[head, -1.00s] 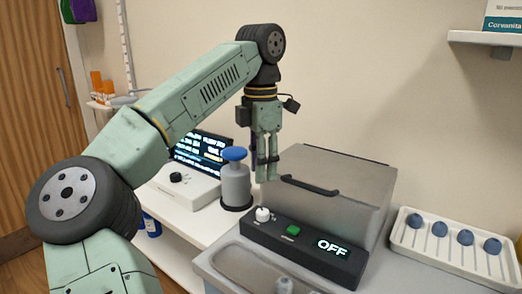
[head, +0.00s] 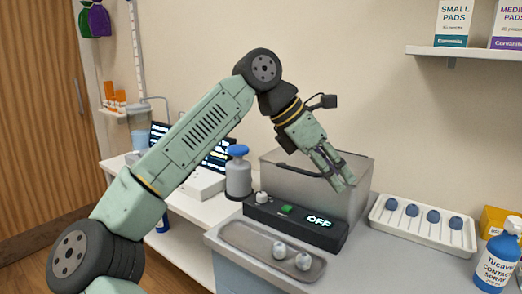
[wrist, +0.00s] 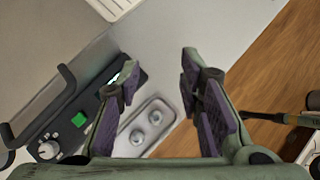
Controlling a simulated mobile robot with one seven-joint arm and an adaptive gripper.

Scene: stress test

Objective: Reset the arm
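My arm reaches across the head view, and my gripper (head: 342,184) hangs tilted down and to the right in front of the grey metal box (head: 310,192). In the wrist view my gripper (wrist: 160,68) has its two purple-padded fingers apart, with nothing between them. The box has a dark handle (head: 302,173), which also shows at the left of the wrist view (wrist: 66,78). The fingers look clear of the handle. The black control panel (head: 270,212) has a white knob (head: 261,197), a green button (head: 287,210) and a display (head: 320,220) reading OFF.
A grey tray (head: 240,238) with two small round-topped pieces sits before the panel. A white rack (head: 392,229) with several blue-topped items is at the right, near a blue spray bottle (head: 495,262). A blue-topped grey bottle (head: 238,175) stands left of the box.

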